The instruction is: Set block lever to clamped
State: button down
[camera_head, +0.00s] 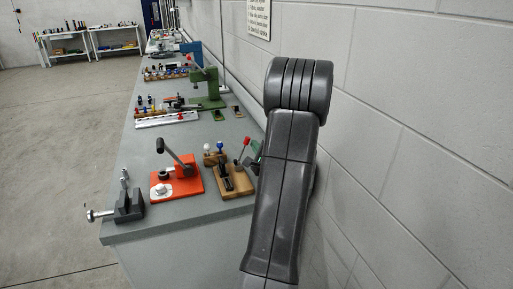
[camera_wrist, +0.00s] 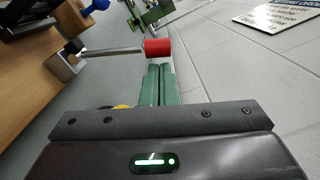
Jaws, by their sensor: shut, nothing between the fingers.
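A lever with a red knob (camera_head: 246,141) rises from a wooden block (camera_head: 236,188) near the front of the bench, leaning up and to the right. In the wrist view its red knob (camera_wrist: 157,47) ends a metal rod, which comes from a small bracket on the wood at the left. My gripper (camera_wrist: 160,68) has green fingers, shut and empty. The fingertips are just short of the red knob; whether they touch it I cannot tell. In the head view my gripper is mostly hidden behind my arm. I see no clamped marking.
An orange plate (camera_head: 185,187) with a black-knobbed lever stands left of the wooden block. A dark vise (camera_head: 129,207) sits at the bench's front left corner. A green press (camera_head: 208,90) stands farther back. The grey block wall (camera_head: 400,130) is close on the right.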

aim_at(245, 142)
jog(key=shift+a+b, duration=0.15)
jog(key=shift+b, duration=0.4)
jog(key=shift+a+r+n+b, duration=0.1)
jog(key=shift+n+b, duration=0.25)
jog(key=shift+n, duration=0.05)
jog(key=shift+s, duration=0.1)
jog(key=shift+a+n+b, duration=0.15)
jog(key=shift+n+b, duration=0.15)
jog(key=shift+b, duration=0.45)
jog(key=n+b, duration=0.1)
jog(key=b, duration=0.1)
jog(key=a+b, duration=0.1)
jog(key=b, duration=0.2)
jog(key=a+n+b, duration=0.1)
jog(key=b, duration=0.1)
jog(key=shift+s+r+n, duration=0.25)
jog(key=shift+s+n, duration=0.05)
jog(key=shift+s, duration=0.05)
jog(key=a+n+b, duration=0.1)
jog(key=b, duration=0.2)
jog(key=a+n+b, duration=0.1)
jog(key=n+b, duration=0.1)
jog(key=b, duration=0.1)
jog(key=s+a+r+n+b, duration=0.1)
jog(key=b, duration=0.2)
jog(key=shift+a+r, duration=0.1)
jog(key=shift+a, duration=0.05)
jog(key=shift+n+b, duration=0.3)
jog(key=shift+b, duration=0.05)
jog(key=shift+r, duration=0.1)
